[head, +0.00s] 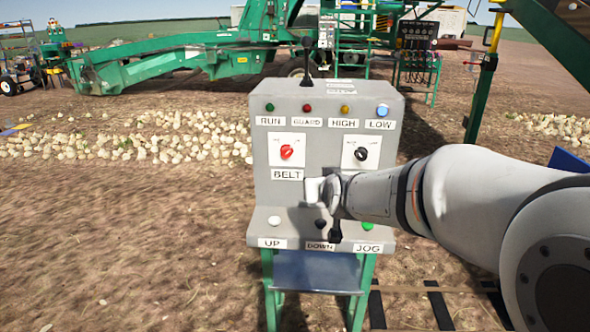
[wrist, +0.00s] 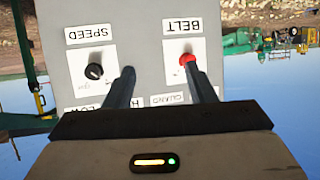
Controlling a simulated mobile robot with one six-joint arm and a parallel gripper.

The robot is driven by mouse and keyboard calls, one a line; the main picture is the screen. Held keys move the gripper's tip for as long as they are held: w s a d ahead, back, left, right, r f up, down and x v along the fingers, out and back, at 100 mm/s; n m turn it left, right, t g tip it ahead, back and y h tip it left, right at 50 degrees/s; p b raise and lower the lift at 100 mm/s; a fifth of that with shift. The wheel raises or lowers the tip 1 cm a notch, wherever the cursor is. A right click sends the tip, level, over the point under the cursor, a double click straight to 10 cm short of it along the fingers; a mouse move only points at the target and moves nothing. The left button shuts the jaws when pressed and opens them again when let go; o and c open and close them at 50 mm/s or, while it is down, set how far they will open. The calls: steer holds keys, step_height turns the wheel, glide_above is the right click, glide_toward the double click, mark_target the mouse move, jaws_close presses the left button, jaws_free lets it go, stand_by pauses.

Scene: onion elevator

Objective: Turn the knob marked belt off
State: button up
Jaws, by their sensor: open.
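The belt knob (head: 286,152) is red and sits on a white plate above the label "BELT" on the grey control panel (head: 262,190). In the wrist view, which is upside down, the red belt knob (wrist: 187,59) shows at the tip of the right-hand finger, which partly overlaps it. My gripper (head: 316,190) is in front of the panel, below and right of the belt knob in the head view. In the wrist view my gripper (wrist: 158,67) is open with nothing between its fingers. I cannot tell whether the finger touches the knob.
A black speed knob (head: 361,153) is right of the belt knob. Indicator lights run along the top, with a black lever (head: 307,62) above. UP, DOWN and JOG buttons sit on the lower ledge; my arm partly covers this area. Green machinery (head: 180,60) stands behind.

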mark_target(286, 156)
steer(key=w+a+f+m+t+h+b, duration=0.25)
steer(key=w+a+f+t+b, duration=0.25)
steer(key=w+a+t+b, duration=0.5)
steer(key=shift+h, duration=0.35)
steer(key=x, duration=0.8)
steer(key=shift+w+a+f+p, duration=0.1)
steer(key=shift+w+a+p, duration=0.2)
steer(key=shift+w, duration=0.2)
steer(key=shift+c, duration=0.2)
steer(key=c, duration=0.9)
